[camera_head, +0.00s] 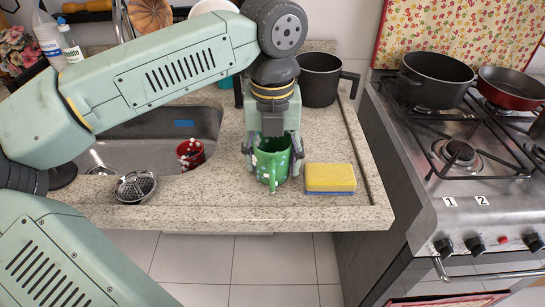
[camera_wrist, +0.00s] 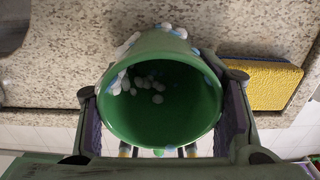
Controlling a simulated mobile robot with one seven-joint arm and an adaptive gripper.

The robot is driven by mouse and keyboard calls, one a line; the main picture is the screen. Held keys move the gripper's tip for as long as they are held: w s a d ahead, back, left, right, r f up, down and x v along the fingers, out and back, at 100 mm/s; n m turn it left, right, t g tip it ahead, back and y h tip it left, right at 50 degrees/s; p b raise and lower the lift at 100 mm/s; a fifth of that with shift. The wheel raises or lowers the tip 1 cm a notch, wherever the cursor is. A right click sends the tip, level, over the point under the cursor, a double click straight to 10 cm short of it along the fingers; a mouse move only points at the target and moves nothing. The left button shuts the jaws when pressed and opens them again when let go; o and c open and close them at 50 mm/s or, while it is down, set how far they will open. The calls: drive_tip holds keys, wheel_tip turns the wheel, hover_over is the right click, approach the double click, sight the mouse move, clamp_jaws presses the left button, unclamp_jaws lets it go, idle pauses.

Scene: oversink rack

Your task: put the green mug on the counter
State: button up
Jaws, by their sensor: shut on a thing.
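The green mug (camera_head: 272,163) with pale spots is at the front of the speckled counter (camera_head: 230,206), between the sink and the sponge. My gripper (camera_head: 272,172) comes down over it from above, with one finger on each side, shut on the mug. In the wrist view the green mug (camera_wrist: 162,90) fills the space between the fingers of my gripper (camera_wrist: 165,125), its open mouth facing the camera. The mug looks upright, and its handle points to the front. I cannot tell whether its base touches the counter.
A yellow and blue sponge (camera_head: 330,178) lies just right of the mug. A red spotted mug (camera_head: 190,154) is in the sink (camera_head: 140,150), and a metal strainer (camera_head: 135,186) sits at its front edge. A black pot (camera_head: 319,80) stands behind. The stove (camera_head: 465,170) is at right.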

drive_tip(key=o, duration=1.1)
drive_tip(key=shift+f, duration=0.1)
drive_tip(key=shift+r+p, duration=0.35)
drive_tip(key=shift+p, duration=0.05)
wheel_tip(320, 180, up, 12)
drive_tip(key=shift+f+b, duration=0.15)
drive_tip(key=shift+b, duration=0.95)
